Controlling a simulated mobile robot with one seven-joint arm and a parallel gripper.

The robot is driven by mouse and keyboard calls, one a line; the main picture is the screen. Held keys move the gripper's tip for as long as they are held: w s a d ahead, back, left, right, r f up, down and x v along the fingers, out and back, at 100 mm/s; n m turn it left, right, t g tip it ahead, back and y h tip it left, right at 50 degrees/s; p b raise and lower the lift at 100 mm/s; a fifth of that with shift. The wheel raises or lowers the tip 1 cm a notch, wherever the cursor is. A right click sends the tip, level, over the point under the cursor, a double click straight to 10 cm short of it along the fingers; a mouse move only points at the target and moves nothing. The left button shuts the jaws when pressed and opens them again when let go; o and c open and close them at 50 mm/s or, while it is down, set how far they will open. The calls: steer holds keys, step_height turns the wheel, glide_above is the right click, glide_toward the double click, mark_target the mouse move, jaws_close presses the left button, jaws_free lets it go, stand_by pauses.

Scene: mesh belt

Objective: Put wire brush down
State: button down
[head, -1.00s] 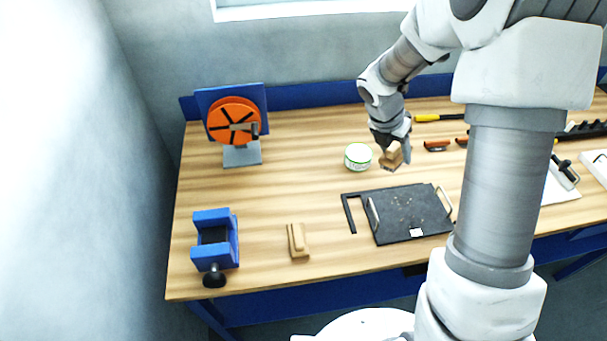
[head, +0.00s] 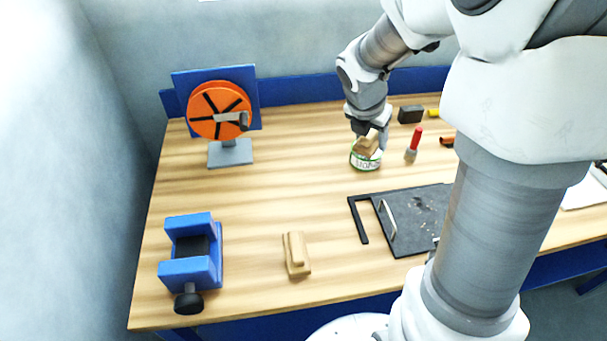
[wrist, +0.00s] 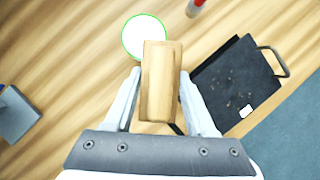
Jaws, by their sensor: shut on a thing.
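My gripper (head: 366,130) is shut on the wire brush (head: 367,146), a light wooden block. In the wrist view the wire brush (wrist: 160,80) sits between the two fingers of my gripper (wrist: 158,92), its bristles not visible. In the head view the wire brush overlaps the top of a white tub with a green rim (head: 365,162). In the wrist view the white tub (wrist: 140,32) lies just beyond the brush. I cannot tell whether the brush touches the tub.
A similar wooden block (head: 296,256) lies at the front of the bench. A black plate (head: 415,207) with handles lies right of it. A red-handled tool (head: 414,143) and dark block (head: 410,114) stand right of the tub. Left are an orange wheel (head: 219,110) and blue vise (head: 190,255). Bare wood lies between.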

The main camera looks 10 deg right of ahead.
steer(key=shift+w+a+f, duration=0.2)
steer(key=shift+f, duration=0.05)
steer(key=b, duration=0.3)
glide_above(319, 168)
steer(key=a, duration=0.1)
steer(key=f, duration=0.4)
steer(key=s+f, duration=0.1)
steer(key=f, duration=0.2)
steer(key=shift+f+b, duration=0.35)
steer(key=shift+f, duration=1.5)
steer(key=shift+f, duration=0.1)
steer(key=shift+f, duration=0.15)
steer(key=shift+c, duration=1.2)
jaws_free()
